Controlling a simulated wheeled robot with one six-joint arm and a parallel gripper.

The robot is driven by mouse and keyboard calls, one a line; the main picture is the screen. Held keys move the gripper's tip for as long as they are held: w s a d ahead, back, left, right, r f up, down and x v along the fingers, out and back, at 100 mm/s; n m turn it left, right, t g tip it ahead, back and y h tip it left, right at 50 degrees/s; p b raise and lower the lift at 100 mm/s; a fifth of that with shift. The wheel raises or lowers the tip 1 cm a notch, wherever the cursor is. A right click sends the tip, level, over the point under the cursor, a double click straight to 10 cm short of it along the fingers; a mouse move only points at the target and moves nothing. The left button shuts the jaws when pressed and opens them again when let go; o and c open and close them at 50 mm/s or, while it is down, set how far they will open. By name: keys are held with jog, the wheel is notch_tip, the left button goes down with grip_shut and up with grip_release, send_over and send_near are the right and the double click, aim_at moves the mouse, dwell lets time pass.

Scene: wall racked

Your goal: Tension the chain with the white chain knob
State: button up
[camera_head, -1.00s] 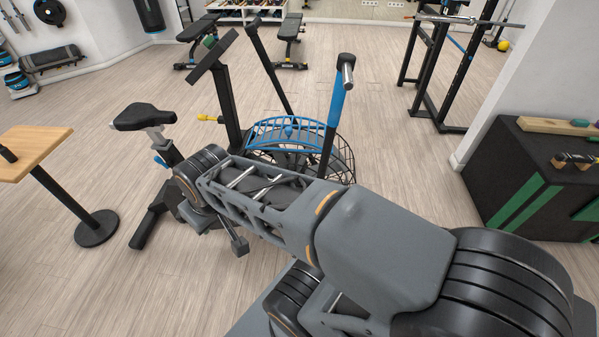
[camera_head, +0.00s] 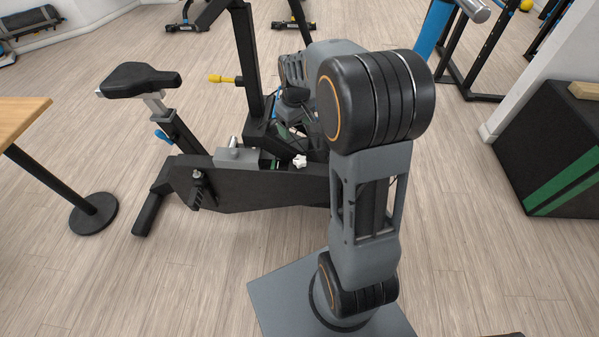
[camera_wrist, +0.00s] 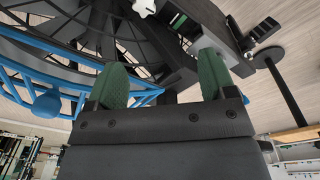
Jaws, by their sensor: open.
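The white chain knob (camera_head: 300,161) is a small lobed knob on the upper edge of the exercise bike's dark frame (camera_head: 262,190). It also shows at the top edge of the wrist view (camera_wrist: 145,7), partly cut off. My gripper (camera_wrist: 160,78) is open, with two green finger pads spread apart and nothing between them. In the wrist view the knob lies beyond the fingertips, apart from them. In the head view my arm hides most of the gripper. I cannot make out the chain.
The bike's blue-barred fan cage (camera_wrist: 45,75) fills the left of the wrist view. The bike has a black seat (camera_head: 140,80) and a yellow-handled pin (camera_head: 225,79). A wooden-topped table (camera_head: 18,115) stands left and a black-green box (camera_head: 560,150) right. The floor in front is clear.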

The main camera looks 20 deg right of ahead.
jog(key=g+b, duration=0.1)
jog(key=b, duration=0.2)
send_over(300, 159)
notch_tip(300, 159, down, 10)
jog(key=shift+n, duration=0.4)
notch_tip(300, 159, down, 13)
jog(key=shift+f+b, duration=0.2)
jog(key=shift+b, duration=0.75)
jog(key=c, duration=0.9)
